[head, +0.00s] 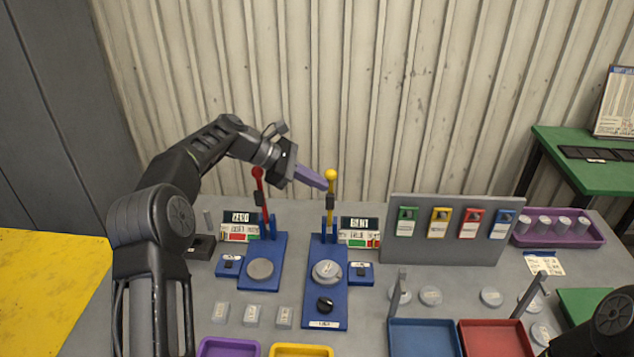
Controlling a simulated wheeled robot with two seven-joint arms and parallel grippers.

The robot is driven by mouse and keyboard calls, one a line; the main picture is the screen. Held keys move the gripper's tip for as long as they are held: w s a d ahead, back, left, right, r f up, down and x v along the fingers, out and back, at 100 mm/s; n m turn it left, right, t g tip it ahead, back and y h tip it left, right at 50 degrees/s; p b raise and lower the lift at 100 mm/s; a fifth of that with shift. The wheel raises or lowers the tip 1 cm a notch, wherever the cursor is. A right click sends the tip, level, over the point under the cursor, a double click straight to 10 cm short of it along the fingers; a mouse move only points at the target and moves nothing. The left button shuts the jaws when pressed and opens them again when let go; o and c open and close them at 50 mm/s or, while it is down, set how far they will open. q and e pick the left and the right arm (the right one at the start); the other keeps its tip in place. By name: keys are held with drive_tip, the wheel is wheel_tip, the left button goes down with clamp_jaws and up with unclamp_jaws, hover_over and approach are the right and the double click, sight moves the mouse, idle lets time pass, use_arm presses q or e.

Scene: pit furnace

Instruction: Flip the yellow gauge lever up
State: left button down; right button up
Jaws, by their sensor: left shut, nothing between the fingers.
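The yellow gauge lever (330,215) stands upright at the back of the right-hand blue gauge base (319,290), with a round yellow knob on top and a dark collar below it. My left gripper (325,184) reaches in from the left with its purple fingers shut and empty. Its tips are just left of the lever, slightly below the knob; I cannot tell whether they touch it. A round grey disc (327,272) sits on the same base. My right gripper is not in view; only a dark part of my right arm shows at the lower right.
A red lever (258,180) stands upright on the left-hand blue base (262,275), close below my left arm. Small display panels (360,232) flank the levers. A grey board (450,252) with coloured tags stands to the right. Trays line the front, including a blue one (424,322).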

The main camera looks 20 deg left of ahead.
use_arm(q)
drive_tip(key=shift+w+a+r+t, duration=0.3)
drive_tip(key=shift+w+r+t, duration=0.15)
drive_tip(key=shift+r, duration=0.3)
drive_tip(key=v, duration=0.7)
drive_tip(key=shift+s+f+g, duration=0.35)
drive_tip(key=shift+s, duration=0.05)
drive_tip(key=shift+f, duration=0.1)
